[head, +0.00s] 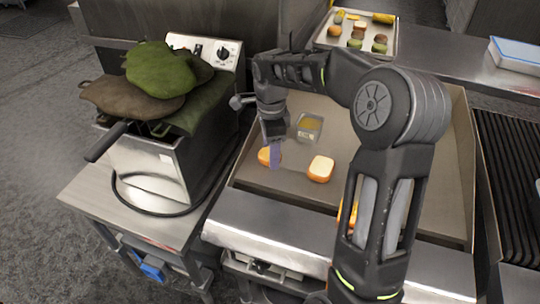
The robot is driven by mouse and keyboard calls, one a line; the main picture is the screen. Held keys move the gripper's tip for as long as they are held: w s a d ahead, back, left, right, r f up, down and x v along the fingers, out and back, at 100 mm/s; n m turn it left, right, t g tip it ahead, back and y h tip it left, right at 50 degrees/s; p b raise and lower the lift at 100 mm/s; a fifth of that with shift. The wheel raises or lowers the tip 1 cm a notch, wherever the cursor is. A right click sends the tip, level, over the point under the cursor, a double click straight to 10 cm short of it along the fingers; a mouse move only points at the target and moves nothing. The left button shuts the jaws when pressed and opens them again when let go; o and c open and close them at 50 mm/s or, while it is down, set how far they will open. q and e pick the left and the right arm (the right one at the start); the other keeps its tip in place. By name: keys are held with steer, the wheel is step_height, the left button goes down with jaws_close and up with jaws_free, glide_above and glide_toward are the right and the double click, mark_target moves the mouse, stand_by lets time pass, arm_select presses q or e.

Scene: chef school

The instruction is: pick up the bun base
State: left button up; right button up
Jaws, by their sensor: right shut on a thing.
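My right gripper (272,155) reaches down from above onto the flat griddle (400,190). It is shut on a bun piece (263,157) with a golden-orange rim at the griddle's left side. This looks like the bun base, partly hidden by the finger. I cannot tell whether it touches the griddle. Another bun piece (321,168) lies on the griddle to the right, apart from the gripper. A third orange piece (342,214) is mostly hidden behind my right arm. My left gripper is out of view.
A small metal container (309,127) with yellowish contents stands just behind the gripper. A fryer (150,165) topped with green and brown mitts stands at left. A food tray (385,50) lies at the back; a dark grill grate (510,180) is at right.

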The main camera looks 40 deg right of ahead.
steer(key=c, duration=0.4)
step_height(320, 180, up, 10)
stand_by(0.6)
stand_by(0.5)
